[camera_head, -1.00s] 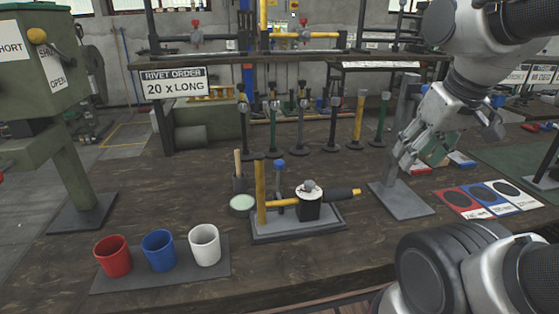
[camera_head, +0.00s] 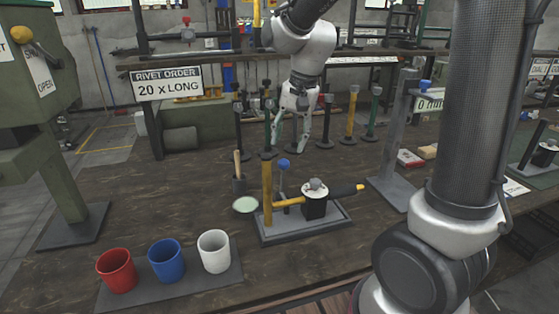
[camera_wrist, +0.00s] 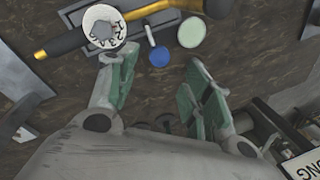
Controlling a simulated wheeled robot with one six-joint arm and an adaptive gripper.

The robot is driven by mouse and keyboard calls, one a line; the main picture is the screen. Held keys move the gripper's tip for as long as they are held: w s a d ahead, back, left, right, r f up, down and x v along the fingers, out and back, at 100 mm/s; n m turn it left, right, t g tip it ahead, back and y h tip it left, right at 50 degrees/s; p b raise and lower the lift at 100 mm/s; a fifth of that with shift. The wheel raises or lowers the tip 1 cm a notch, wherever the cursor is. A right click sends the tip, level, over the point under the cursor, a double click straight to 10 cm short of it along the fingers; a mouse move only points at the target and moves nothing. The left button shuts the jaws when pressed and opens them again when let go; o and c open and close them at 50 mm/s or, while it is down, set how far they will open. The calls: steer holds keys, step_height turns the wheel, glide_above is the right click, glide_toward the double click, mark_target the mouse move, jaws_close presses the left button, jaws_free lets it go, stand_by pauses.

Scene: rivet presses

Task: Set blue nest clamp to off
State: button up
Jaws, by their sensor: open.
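A small blue-knobbed clamp (camera_head: 284,164) stands upright on a thin stem on the grey base of the yellow-handled press (camera_head: 300,224). I take it for the blue nest clamp; no on or off marking is readable. In the wrist view, its blue knob (camera_wrist: 159,56) shows beyond the gap between my fingertips. My gripper (camera_head: 290,143) points down behind and above the press. In the wrist view, my gripper (camera_wrist: 157,75) is open and empty, its green-padded fingers spread. It does not appear to touch the knob.
A numbered white dial (camera_head: 314,186) and black-gripped lever (camera_head: 340,190) sit beside the clamp. A pale green dish (camera_head: 245,205) is left of the press. Red (camera_head: 117,270), blue (camera_head: 166,260) and white (camera_head: 214,251) cups stand front left. Several upright tools line the back.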

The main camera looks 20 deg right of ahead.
mark_target(285, 160)
steer(key=f, duration=0.5)
steer(key=a+f, duration=0.1)
steer(key=f, duration=0.1)
steer(key=shift+w+a+f, duration=0.1)
steer(key=shift+w+f, duration=0.1)
steer(key=shift+w, duration=0.15)
jaws_close()
